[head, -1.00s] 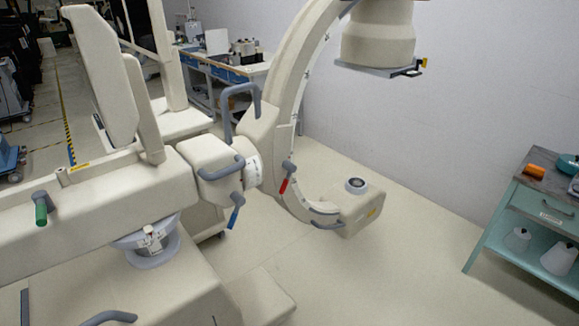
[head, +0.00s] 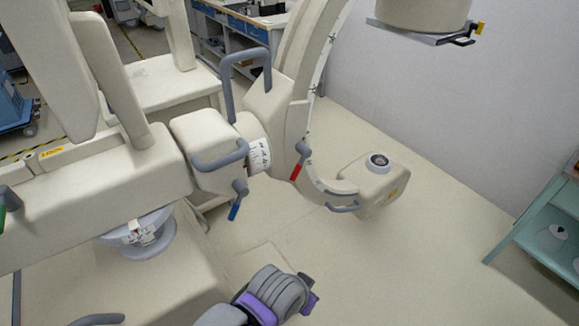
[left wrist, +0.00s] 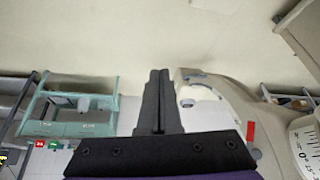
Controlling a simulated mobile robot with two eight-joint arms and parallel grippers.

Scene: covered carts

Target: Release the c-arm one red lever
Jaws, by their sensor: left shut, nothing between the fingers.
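The red lever (head: 299,168) hangs from a grey pivot on the C-arm (head: 283,112), pointing down and slightly left, near the middle of the head view. It also shows in the left wrist view as a short red bar (left wrist: 251,132) to the right of the fingers. My left gripper (left wrist: 158,78) is shut and empty, its dark fingers together and apart from the lever. In the head view my left arm's grey and purple wrist part is low at the bottom, below the lever; its fingertips are hard to make out. My right gripper is not in view.
A blue lever (head: 236,205) hangs left of the red one, near a grey handle (head: 220,158). The C-arm's lower end (head: 372,190) juts out to the right. A teal cart (head: 535,215) stands at the right edge. Clear floor (head: 420,270) lies between them.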

